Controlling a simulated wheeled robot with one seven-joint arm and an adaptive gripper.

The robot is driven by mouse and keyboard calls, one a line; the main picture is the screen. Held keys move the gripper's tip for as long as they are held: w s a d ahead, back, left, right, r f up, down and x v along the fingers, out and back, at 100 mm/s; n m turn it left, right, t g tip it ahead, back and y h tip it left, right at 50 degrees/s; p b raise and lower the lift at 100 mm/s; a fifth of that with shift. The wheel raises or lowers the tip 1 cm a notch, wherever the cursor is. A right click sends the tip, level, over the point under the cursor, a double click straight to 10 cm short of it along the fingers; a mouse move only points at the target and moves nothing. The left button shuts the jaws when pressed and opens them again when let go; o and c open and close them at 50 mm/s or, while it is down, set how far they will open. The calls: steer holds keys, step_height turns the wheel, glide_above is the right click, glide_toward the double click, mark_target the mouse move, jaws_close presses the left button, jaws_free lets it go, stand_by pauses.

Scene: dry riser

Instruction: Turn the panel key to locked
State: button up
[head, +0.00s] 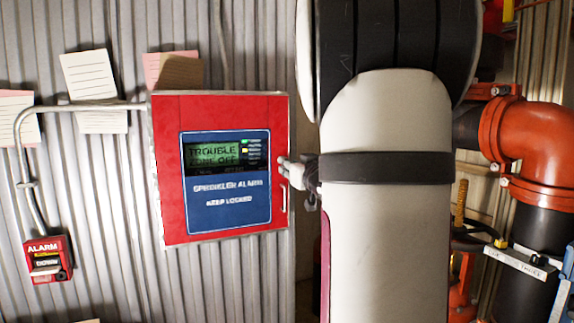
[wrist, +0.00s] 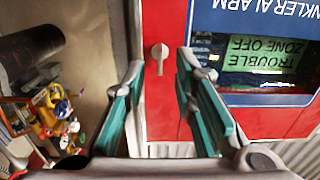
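The red alarm panel (head: 220,108) hangs on the corrugated wall, with a blue face reading "SPRINKLER ALARM KEEP LOCKED" and a green display (head: 211,155) reading "TROUBLE ZONE OFF". In the wrist view, which is upside down, a small pale key (wrist: 159,53) stands out from the red panel front (wrist: 164,118). Its round head is up and its narrow part points down in that picture. My gripper (wrist: 160,68) is open, with one teal-padded finger on each side of the key; I see no contact. In the head view my gripper (head: 291,172) is at the panel's right edge, mostly behind my arm, and hides the key.
A white handle (head: 284,198) is on the panel's right side. A red alarm box (head: 47,260) and grey conduit (head: 20,150) are at left, with paper notes (head: 90,82) above. Orange and black pipes (head: 540,150) stand at right. My arm blocks the middle of the head view.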

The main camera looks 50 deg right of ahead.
steer(key=v, duration=0.8)
steer(key=s+a+f+n+g+y+p, duration=0.15)
steer(key=a+g+y+p, duration=0.45)
steer(key=a, duration=1.6)
steer(key=s+a+f+n+g+y+p, duration=0.2)
steer(key=s+a+n+g+y+p, duration=0.1)
steer(key=s+a, duration=1.3)
steer(key=shift+s+a+f+n+g+y+p, duration=0.2)
steer(key=shift+a+f+n+g+y+p, duration=0.15)
steer(key=shift+a+n+g+p, duration=0.6)
steer(key=shift+d, duration=0.15)
